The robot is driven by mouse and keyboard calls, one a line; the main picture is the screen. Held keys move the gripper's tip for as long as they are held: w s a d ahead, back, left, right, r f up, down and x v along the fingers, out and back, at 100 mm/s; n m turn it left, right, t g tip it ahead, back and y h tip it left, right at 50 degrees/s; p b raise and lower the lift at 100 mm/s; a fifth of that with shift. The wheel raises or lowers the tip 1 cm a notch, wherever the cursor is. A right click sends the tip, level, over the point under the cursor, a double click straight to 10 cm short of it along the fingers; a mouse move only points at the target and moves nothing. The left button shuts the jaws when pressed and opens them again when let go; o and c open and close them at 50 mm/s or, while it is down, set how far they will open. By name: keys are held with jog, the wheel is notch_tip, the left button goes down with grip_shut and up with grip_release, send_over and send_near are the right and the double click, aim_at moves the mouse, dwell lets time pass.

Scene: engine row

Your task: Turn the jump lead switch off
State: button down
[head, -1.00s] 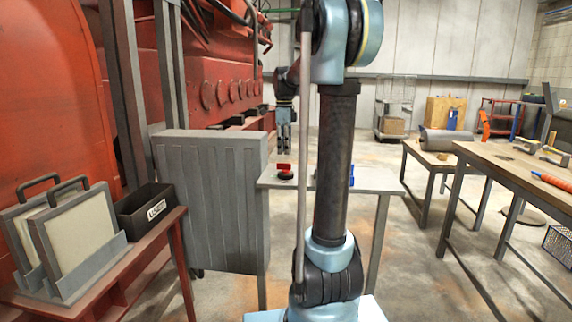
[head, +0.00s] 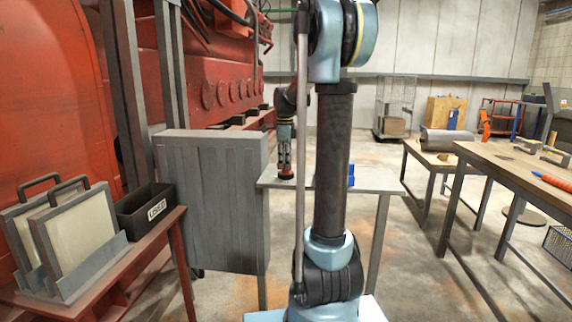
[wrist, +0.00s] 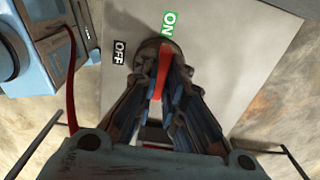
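The jump lead switch has a dark round base (wrist: 143,54) and a red handle (wrist: 163,72), on a grey table top. In the wrist view the handle's far end points toward a green ON label (wrist: 170,24). A black OFF label (wrist: 119,53) lies to the left of the base. My gripper (wrist: 164,72) is down at the switch, its fingers on both sides of the red handle and close to it. Whether they press on it cannot be told. In the head view my gripper (head: 285,167) stands upright over the switch, hiding most of it.
A grey ribbed cabinet (head: 212,200) stands left of the table (head: 380,181) in the head view. The red engine (head: 225,75) is behind it.

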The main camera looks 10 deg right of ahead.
jog(key=shift+d, duration=0.4)
jog(key=shift+a, duration=0.35)
jog(key=shift+a+n, duration=0.1)
jog(key=shift+n, duration=0.3)
jog(key=n, duration=0.3)
jog(key=shift+s+n, duration=0.15)
jog(key=shift+n, duration=0.25)
jog(key=n, duration=0.4)
jog(key=shift+s+n, duration=0.1)
jog(key=shift+n, duration=0.2)
jog(key=n, duration=0.4)
jog(key=shift+s+n, duration=0.1)
jog(key=shift+n, duration=0.2)
jog(key=shift+s+d+n, duration=0.1)
jog(key=shift+d+n, duration=0.1)
jog(key=shift+n, duration=1.9)
